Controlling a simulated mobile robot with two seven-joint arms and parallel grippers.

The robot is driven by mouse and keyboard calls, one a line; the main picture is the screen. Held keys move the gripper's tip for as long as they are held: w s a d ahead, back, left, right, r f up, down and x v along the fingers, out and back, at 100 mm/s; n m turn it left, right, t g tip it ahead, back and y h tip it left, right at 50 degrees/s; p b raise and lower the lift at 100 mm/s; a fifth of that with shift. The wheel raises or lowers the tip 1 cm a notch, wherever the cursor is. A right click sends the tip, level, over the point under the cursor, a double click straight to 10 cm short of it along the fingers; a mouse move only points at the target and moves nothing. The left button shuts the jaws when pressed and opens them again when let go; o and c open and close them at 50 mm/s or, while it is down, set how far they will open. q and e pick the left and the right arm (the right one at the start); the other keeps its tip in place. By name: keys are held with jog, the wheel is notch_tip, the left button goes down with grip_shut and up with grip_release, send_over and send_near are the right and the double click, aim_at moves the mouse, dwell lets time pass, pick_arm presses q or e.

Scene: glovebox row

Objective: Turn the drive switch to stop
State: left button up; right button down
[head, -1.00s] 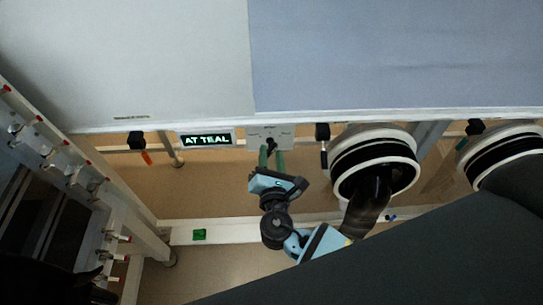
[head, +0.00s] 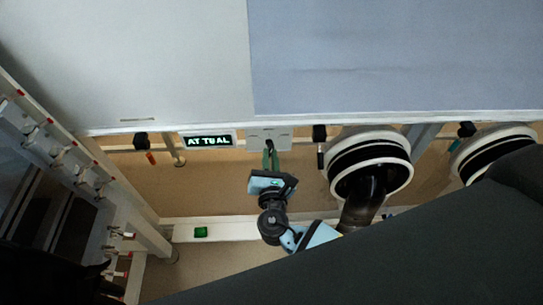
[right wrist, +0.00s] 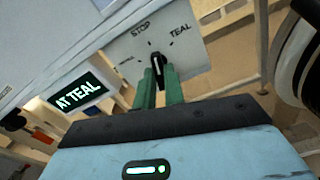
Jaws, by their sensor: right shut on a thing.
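The drive switch plate (right wrist: 165,45) is a pale grey panel on the rail below the enclosure; it also shows in the head view (head: 284,138). In the right wrist view it carries the word STOP at the top, TEAL at the right and a smaller, unreadable label at the left. Its black knob (right wrist: 157,65) appears to point up near STOP; the exact angle is unclear. My right gripper (right wrist: 159,78) is shut on the knob, a green finger on each side. It also shows in the head view (head: 270,150). My left gripper is not in view.
A lit display (head: 208,141) left of the switch reads AT TEAL. A black-and-white glove port (head: 367,163) is close to the right of my right arm, with another farther right. A rack with red-tipped fittings (head: 62,160) stands at the left.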

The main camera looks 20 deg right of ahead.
jog(key=shift+r+n+p, duration=0.25)
jog(key=shift+n+p, duration=0.15)
jog(key=shift+n, duration=0.3)
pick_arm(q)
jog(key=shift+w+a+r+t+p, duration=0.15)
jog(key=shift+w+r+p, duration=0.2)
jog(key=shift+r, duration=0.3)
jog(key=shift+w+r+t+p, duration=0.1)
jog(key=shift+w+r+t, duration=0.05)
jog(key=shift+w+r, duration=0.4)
pick_arm(e)
jog(key=shift+f+n, duration=0.2)
jog(key=shift+n, duration=0.7)
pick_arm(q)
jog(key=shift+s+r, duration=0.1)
pick_arm(e)
jog(key=c, duration=1.5)
grip_release()
jog(key=shift+s, duration=0.1)
jog(key=v, duration=0.7)
jog(key=shift+s+a, duration=0.15)
jog(key=shift+s, duration=0.15)
